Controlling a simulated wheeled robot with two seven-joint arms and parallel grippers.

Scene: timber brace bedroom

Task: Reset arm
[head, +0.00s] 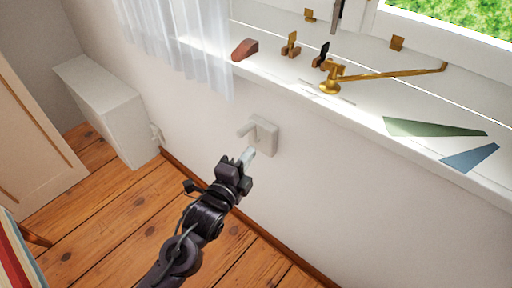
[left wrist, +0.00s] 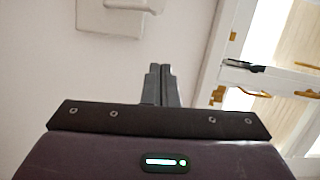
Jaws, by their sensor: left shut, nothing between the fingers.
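My left gripper (head: 246,158) reaches up from the bottom of the head view, in front of the white wall below the window sill. Its fingertips appear just below and left of a pale wall fitting (head: 264,135) with a short lever; I cannot tell whether they touch it. In the left wrist view the two fingers (left wrist: 160,84) are together with nothing between them, and the wall fitting (left wrist: 112,16) is at the top, apart from them. My right gripper shows in neither view.
The window sill (head: 290,80) holds a brass stay (head: 385,76), a reddish-brown wedge (head: 244,50), and green (head: 430,128) and blue (head: 470,158) flat pieces. A sheer curtain (head: 190,45) hangs at the upper left. A white box-like unit (head: 110,105) stands on the wooden floor (head: 120,220).

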